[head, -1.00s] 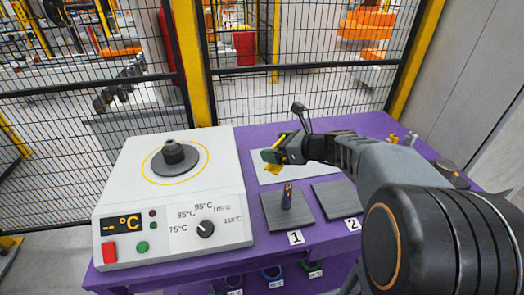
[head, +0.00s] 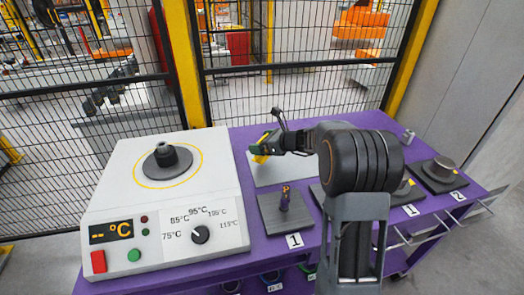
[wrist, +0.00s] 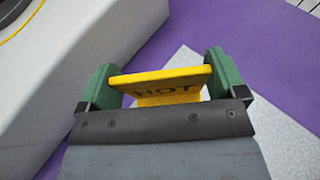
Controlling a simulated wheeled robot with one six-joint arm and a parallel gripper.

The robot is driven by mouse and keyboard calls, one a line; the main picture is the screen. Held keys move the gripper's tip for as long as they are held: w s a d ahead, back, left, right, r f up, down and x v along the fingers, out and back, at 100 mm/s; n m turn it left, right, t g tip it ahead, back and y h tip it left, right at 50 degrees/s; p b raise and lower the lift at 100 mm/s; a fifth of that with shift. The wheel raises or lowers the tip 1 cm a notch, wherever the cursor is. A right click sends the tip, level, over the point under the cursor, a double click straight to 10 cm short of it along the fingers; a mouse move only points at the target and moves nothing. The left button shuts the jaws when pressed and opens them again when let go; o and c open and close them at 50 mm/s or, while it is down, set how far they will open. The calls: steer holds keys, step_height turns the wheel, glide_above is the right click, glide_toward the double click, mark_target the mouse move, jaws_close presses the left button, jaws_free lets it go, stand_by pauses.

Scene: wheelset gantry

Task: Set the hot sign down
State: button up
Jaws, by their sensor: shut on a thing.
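The hot sign (wrist: 163,88) is a yellow folded plate with the dark word HOT on it. In the wrist view it sits between the two green fingertips of my gripper (wrist: 160,82), which is shut on it. In the head view my gripper (head: 266,143) holds the yellow sign (head: 262,158) over the pale grey plate (head: 272,178) on the purple table, right of the white heater. I cannot tell whether the sign touches the plate. Part of the sign is hidden by the gripper.
The white heater (head: 117,200) with a knob and buttons stands at left; a dark ring part (head: 166,155) sits on it. A dark pad (head: 300,222) with a small upright part (head: 285,198) lies in front, by label 1. More dark pads and parts (head: 442,170) stand at right.

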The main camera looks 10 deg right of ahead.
steer(key=shift+w+f, duration=0.25)
steer(key=shift+f, duration=0.05)
steer(key=shift+f+b, duration=0.35)
steer(key=shift+f, duration=1.2)
steer(key=shift+f, duration=0.1)
steer(key=shift+f, duration=0.15)
steer(key=o, duration=0.6)
steer(key=shift+o, duration=0.2)
steer(key=shift+r, duration=0.4)
steer(key=v, duration=1.2)
steer(key=shift+p, duration=0.45)
